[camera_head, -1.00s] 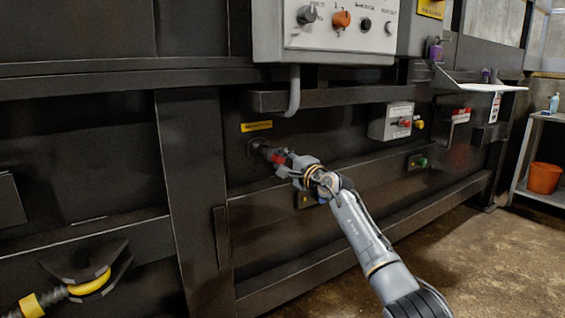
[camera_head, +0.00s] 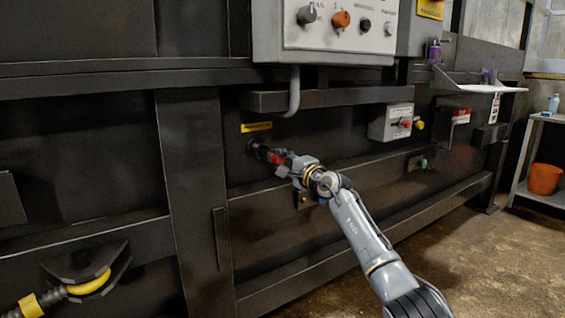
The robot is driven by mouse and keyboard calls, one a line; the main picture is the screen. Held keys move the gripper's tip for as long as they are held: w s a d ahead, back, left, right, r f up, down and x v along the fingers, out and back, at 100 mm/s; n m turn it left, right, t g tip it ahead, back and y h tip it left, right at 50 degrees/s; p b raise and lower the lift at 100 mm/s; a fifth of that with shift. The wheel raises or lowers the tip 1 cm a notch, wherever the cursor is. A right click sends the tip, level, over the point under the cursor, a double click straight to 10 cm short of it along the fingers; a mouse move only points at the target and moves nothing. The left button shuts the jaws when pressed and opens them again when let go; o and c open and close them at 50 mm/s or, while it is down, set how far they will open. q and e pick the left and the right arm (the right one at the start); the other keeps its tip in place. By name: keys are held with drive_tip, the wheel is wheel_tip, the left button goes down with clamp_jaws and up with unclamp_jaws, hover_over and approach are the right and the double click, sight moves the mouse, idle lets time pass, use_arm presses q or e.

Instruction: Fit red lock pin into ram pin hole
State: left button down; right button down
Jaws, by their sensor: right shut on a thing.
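The red lock pin (camera_head: 277,157) is held in my right gripper (camera_head: 284,163), which is shut on it. The pin points left toward the dark ram pin hole (camera_head: 254,146) on the black compactor side, just below a yellow label (camera_head: 256,127). The gripper's fingers hide part of the red portion. My left gripper is not in view.
A control panel (camera_head: 340,25) with knobs hangs above, with a grey conduit (camera_head: 294,92) below it. A small switch box (camera_head: 391,122) sits right of the gripper. A yellow-ended hose (camera_head: 90,283) is at lower left.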

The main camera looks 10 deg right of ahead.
drive_tip(key=shift+r, duration=0.35)
drive_tip(key=c, duration=1.2)
unclamp_jaws()
drive_tip(key=shift+o, duration=1.3)
drive_tip(key=shift+w+a+f, duration=0.1)
drive_tip(key=shift+f, duration=0.1)
drive_tip(key=shift+f, duration=0.2)
drive_tip(key=shift+c, duration=0.4)
